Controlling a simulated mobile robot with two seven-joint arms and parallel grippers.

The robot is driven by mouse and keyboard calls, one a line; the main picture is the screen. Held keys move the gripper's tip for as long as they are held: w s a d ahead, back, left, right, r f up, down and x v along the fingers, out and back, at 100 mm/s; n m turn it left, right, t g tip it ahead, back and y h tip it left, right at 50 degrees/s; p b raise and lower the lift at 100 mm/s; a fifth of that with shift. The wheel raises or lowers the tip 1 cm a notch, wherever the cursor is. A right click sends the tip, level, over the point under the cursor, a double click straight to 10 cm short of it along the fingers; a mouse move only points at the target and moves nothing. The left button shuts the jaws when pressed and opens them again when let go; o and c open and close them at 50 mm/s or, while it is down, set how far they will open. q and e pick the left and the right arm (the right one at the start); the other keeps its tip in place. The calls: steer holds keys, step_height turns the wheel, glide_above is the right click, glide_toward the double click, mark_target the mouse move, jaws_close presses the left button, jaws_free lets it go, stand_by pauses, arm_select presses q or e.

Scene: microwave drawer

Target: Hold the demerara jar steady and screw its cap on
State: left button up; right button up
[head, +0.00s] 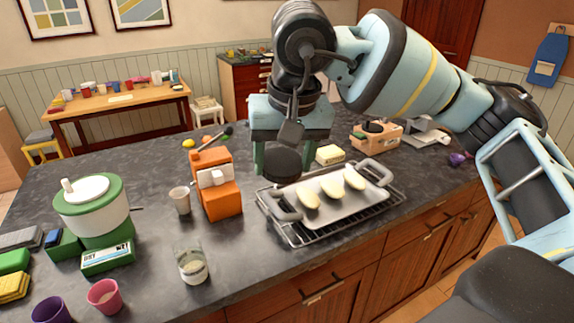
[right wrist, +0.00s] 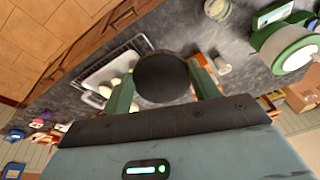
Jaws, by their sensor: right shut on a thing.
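My right gripper (head: 284,163) is shut on a dark round cap (head: 281,165) and holds it in the air above the counter, behind the baking tray. In the right wrist view the cap (right wrist: 161,77) sits between the two green fingers. An open clear glass jar (head: 191,266) with a pale layer low inside stands upright on the counter at the front. It looks like the demerara jar, but I can read no label on it. The cap is well up and right of this jar, apart from it. My left gripper is not in view.
A tray (head: 330,205) with several pale pieces lies on a wire rack (head: 308,238) right of the jar. An orange machine (head: 217,186) and a grey cup (head: 180,200) stand behind the jar. A green-and-white pot (head: 92,208) stands left. Pink (head: 104,297) and purple (head: 50,310) cups are front left.

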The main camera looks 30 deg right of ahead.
steer(key=shift+w+a, duration=0.1)
steer(key=shift+w, duration=0.05)
steer(key=w+a+f+g, duration=0.1)
steer(key=w+a+f, duration=0.2)
steer(key=a, duration=0.3)
steer(key=w+a+f+m+g, duration=0.1)
steer(key=w+a+f, duration=0.2)
steer(key=a, duration=0.3)
steer(key=w+a+f, duration=0.4)
steer(key=a+f, duration=0.1)
steer(key=shift+a+f+g, duration=0.35)
steer(key=shift+a+g, duration=0.05)
steer(key=shift+f, duration=2)
